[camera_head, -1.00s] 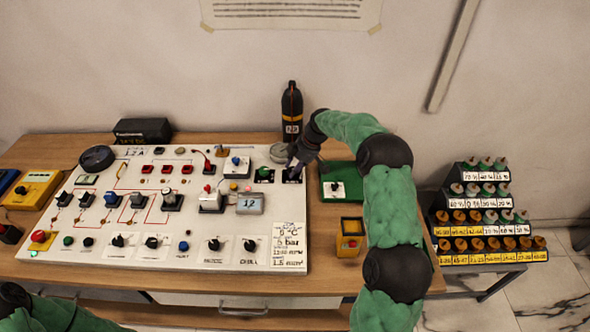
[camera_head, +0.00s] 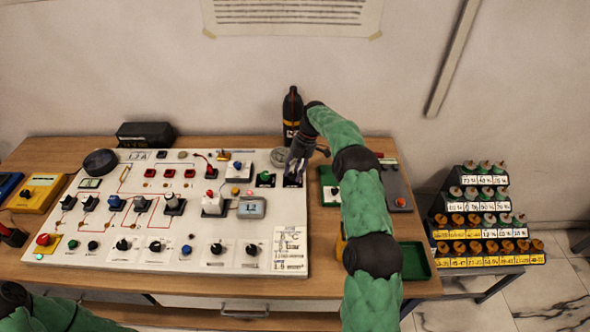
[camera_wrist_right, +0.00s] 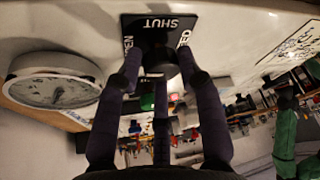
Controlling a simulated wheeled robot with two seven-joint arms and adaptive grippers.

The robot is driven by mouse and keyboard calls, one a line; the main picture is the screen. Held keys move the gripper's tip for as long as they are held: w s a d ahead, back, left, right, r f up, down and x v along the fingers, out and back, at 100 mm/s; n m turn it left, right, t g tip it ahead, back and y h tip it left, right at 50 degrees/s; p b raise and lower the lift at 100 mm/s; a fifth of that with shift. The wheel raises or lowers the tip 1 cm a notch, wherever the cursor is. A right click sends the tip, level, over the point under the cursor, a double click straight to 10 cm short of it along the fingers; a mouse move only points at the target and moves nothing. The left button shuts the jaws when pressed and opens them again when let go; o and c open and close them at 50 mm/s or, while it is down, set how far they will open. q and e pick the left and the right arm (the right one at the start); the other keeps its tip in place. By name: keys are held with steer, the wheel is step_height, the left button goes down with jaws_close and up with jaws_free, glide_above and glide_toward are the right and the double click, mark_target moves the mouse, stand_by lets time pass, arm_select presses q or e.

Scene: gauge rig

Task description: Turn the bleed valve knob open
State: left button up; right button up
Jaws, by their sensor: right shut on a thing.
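The bleed valve knob (camera_wrist_right: 158,60) is a dark round knob on a black plate (camera_wrist_right: 143,22) with white lettering that includes SHUT. In the head view the black plate (camera_head: 292,184) is at the panel's upper right corner, mostly covered by my gripper. My right gripper (camera_head: 296,168) reaches down to it from above. In the wrist view its dark fingers (camera_wrist_right: 160,75) are closed around the knob. The knob's pointer is hidden, so its angle cannot be told. My left gripper is out of view; only part of that arm shows at the lower left.
A round dial gauge (camera_wrist_right: 54,90) sits close beside the knob plate. A dark bottle (camera_head: 292,112) stands just behind my right gripper. The white panel (camera_head: 130,262) carries several knobs and switches. A green tray (camera_head: 415,262) and grey box (camera_head: 396,190) lie to the right.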

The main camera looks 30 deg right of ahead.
steer(key=shift+a+f+n+g, duration=0.15)
steer(key=shift+a+n+g, duration=0.2)
steer(key=shift+n, duration=0.35)
steer(key=o, duration=0.9)
steer(key=shift+o, duration=0.9)
steer(key=shift+s+a, duration=0.1)
steer(key=shift+d+r, duration=0.3)
steer(key=v, duration=0.7)
steer(key=shift+a, duration=0.15)
steer(key=shift+r, duration=0.1)
